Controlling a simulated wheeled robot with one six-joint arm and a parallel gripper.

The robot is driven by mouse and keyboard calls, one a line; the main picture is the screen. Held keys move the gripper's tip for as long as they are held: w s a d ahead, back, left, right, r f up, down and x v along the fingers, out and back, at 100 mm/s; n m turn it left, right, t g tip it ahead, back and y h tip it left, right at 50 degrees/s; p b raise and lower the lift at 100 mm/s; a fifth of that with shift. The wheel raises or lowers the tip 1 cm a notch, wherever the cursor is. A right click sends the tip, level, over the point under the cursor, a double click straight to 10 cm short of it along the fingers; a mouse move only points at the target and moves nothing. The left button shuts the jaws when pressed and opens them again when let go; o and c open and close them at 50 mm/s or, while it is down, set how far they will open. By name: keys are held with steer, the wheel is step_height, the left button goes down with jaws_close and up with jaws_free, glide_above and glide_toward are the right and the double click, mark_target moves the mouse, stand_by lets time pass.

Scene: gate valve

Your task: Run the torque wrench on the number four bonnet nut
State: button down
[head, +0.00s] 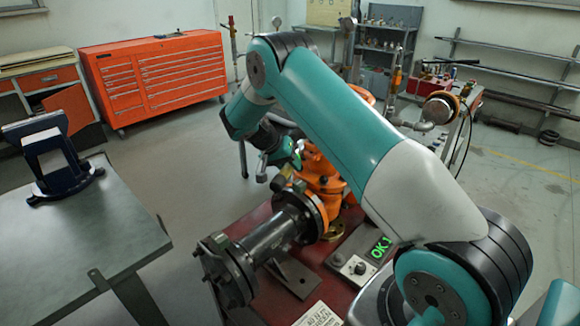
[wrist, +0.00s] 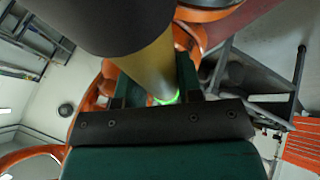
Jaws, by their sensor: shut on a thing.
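The orange gate valve (head: 322,182) stands on a dark red bench, with a dark flanged pipe (head: 275,235) toward the front left. My arm hides much of the valve's upper part. My gripper (wrist: 155,92) is shut on the torque wrench (wrist: 150,62), whose dark, yellow and grey body fills the top middle of the wrist view. A green ring glows at the wrench's far end. In the head view my gripper (head: 290,155) is beside the valve's upper left. The number four bonnet nut cannot be made out, nor whether the wrench sits on it.
A control box (head: 362,258) with a knob and a green display, seemingly reading "OK 1", sits on the red bench (head: 265,306). A paper label lies at its front. A grey table (head: 75,235) with a blue vise (head: 50,160) is left. An orange tool cabinet (head: 155,80) stands behind; floor between is clear.

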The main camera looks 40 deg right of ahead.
steer(key=shift+r+p, duration=0.95)
steer(key=shift+r, duration=0.8)
